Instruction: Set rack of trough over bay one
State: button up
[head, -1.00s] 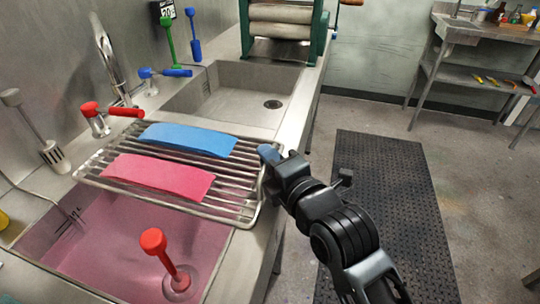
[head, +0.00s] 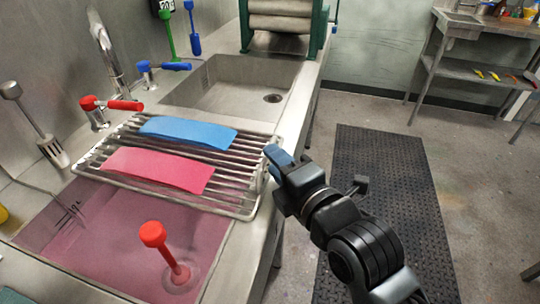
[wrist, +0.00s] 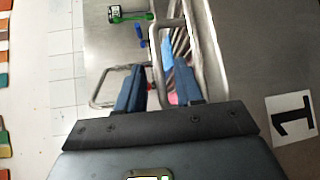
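The wire rack (head: 238,196) lies across the trough (head: 268,235), over the back part of the near bay and by the divider. A blue cloth strip (head: 188,133) and a pink cloth strip (head: 157,169) lie on it. The near bay holds pink liquid (head: 110,230). In the wrist view, a label reading "1" (wrist: 291,117) shows at the right. My gripper (head: 272,154) is at the rack's right end. In the wrist view, its blue fingers (wrist: 160,80) stand apart, with part of the rack (wrist: 158,70) showing between them. I cannot tell whether they touch it.
A red plunger (head: 153,235) stands in the near bay. The far bay (head: 235,90) looks empty. Red (head: 110,105) and blue (head: 160,67) tap levers stand behind the trough. A green roller machine (head: 285,25) is at the far end. A dark mat (head: 385,200) covers the floor at right.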

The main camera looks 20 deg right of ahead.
jog(key=shift+s+d+r, duration=0.15)
jog(key=shift+s, duration=0.85)
jog(key=shift+s+d+r, duration=0.1)
jog(key=shift+s+d, duration=0.05)
jog(key=shift+s, duration=0.85)
jog(key=s+d+f+m, duration=0.1)
jog(key=s+f+m, duration=0.15)
jog(key=s, duration=0.25)
jog(key=s+d+f+m+h, duration=0.1)
jog(key=s+d+f+m, duration=0.1)
jog(key=s+m, duration=0.25)
jog(key=s+d+f+m, duration=0.1)
jog(key=s+f+m, duration=0.15)
jog(key=s, duration=0.35)
jog(key=s+d+r+m+g+h, duration=0.1)
jog(key=s+d+r+m, duration=0.1)
jog(key=s+m, duration=0.9)
jog(key=s, duration=0.5)
jog(key=shift+s+m, duration=0.35)
